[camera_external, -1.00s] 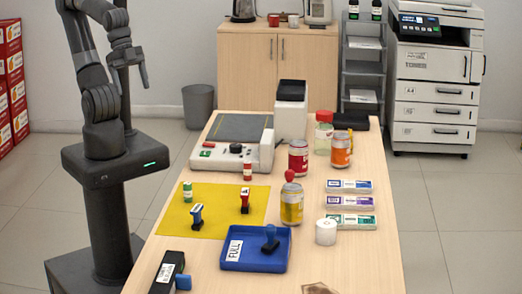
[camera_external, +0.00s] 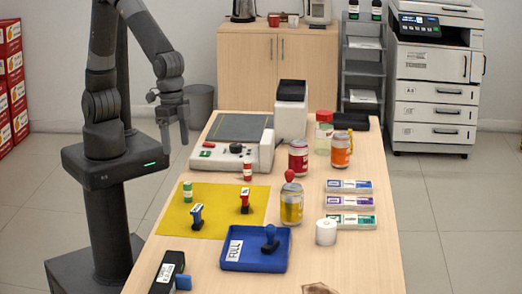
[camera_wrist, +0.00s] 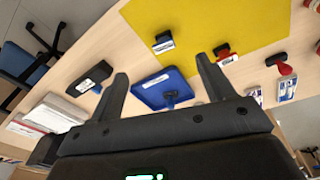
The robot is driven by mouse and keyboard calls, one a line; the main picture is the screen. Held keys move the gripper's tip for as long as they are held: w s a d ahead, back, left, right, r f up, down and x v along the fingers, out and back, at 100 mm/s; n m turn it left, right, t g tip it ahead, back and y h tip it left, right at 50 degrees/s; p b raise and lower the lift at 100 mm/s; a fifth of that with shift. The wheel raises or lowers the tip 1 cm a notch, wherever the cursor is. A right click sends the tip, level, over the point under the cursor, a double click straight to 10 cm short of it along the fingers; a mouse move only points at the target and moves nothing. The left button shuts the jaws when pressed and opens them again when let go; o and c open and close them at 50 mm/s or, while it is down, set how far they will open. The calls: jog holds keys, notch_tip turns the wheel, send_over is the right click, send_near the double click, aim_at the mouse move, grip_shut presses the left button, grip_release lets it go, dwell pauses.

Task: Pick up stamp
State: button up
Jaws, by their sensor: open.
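Several stamps are in view. A blue-handled stamp (camera_external: 197,214) and a red-handled stamp (camera_external: 244,199) stand on the yellow mat (camera_external: 225,222). In the wrist view the blue one (camera_wrist: 163,43) and the red one (camera_wrist: 225,54) lie beyond my fingertips. Another blue stamp (camera_external: 270,240) stands in the blue tray labelled FULL (camera_external: 280,264); it also shows in the wrist view (camera_wrist: 172,97). My gripper (camera_external: 175,138) is open and empty, high in the air left of the table, apart from every stamp.
A grey-white machine (camera_external: 233,142) stands behind the mat. A black box (camera_external: 166,274) is at the front left. The yellow mat has bare room around the stamps.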

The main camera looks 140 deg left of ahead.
jog(key=n+g, duration=0.2)
send_over(196, 207)
jog(key=f, duration=1.1)
jog(key=shift+s+d, duration=0.15)
jog(key=shift+s, duration=0.15)
notch_tip(196, 207, down, 5)
jog(key=shift+f, duration=0.1)
jog(key=shift+w+f, duration=0.2)
jog(key=shift+f, duration=1.15)
jog(key=shift+w+f, duration=0.2)
jog(key=shift+f, duration=1.15)
jog(key=c, duration=1.1)
jog(key=shift+o, duration=0.2)
jog(key=shift+r, duration=0.15)
